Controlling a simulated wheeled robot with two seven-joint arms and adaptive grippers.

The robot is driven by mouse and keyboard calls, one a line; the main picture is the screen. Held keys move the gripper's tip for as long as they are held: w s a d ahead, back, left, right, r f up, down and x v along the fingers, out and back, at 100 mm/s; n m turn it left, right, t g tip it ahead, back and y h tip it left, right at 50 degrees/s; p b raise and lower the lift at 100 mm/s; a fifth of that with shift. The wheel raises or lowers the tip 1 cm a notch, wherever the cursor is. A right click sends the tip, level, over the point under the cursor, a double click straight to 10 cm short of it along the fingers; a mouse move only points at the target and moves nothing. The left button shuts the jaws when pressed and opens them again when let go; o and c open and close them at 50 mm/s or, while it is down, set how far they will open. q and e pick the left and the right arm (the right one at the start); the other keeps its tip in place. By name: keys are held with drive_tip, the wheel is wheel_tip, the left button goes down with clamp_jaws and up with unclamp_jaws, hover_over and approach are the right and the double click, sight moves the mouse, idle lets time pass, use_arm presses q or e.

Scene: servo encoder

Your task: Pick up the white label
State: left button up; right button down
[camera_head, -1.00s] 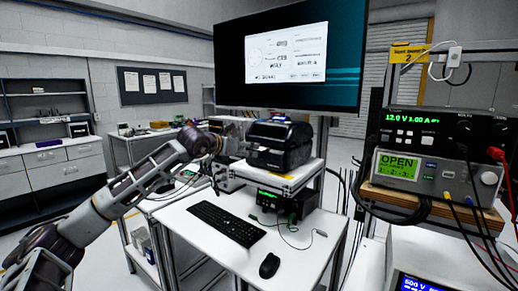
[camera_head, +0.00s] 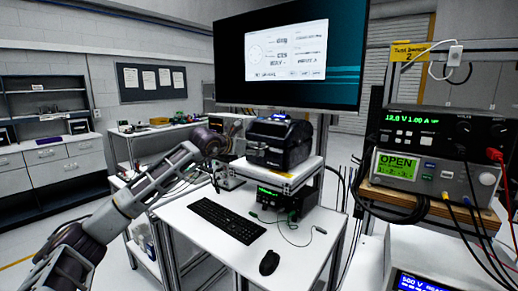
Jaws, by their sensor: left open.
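My left arm reaches in from the lower left. My left gripper (camera_head: 218,179) hangs at its end, small and dark, just left of the black label printer (camera_head: 280,143). Its jaws are open, and I see nothing held in them. The printer sits on a raised white shelf (camera_head: 284,178) above the desk. I cannot make out the white label; it is too small to see or hidden near the printer's front and the gripper. My right gripper is not in view.
A keyboard (camera_head: 228,220) and mouse (camera_head: 269,262) lie on the white desk (camera_head: 205,250). A green-lit box (camera_head: 284,200) with cables stands under the shelf. A large monitor (camera_head: 288,57) is above. Stacked instruments (camera_head: 436,135) with hanging cables stand at the right.

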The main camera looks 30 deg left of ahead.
use_arm(q)
drive_tip(key=x, duration=0.1)
drive_tip(key=p+x, duration=0.1)
drive_tip(key=x, duration=0.1)
drive_tip(key=shift+w+d+r+p, duration=0.1)
drive_tip(key=shift+w+r+p, duration=0.2)
drive_tip(key=shift+w, duration=0.15)
drive_tip(key=shift+w+f, duration=0.25)
drive_tip(key=shift+w, duration=0.25)
drive_tip(key=shift+w+d+f, duration=0.1)
drive_tip(key=shift+w, duration=0.05)
drive_tip(key=shift+c, duration=1.3)
drive_tip(key=c, duration=0.4)
drive_tip(key=shift+c, duration=0.4)
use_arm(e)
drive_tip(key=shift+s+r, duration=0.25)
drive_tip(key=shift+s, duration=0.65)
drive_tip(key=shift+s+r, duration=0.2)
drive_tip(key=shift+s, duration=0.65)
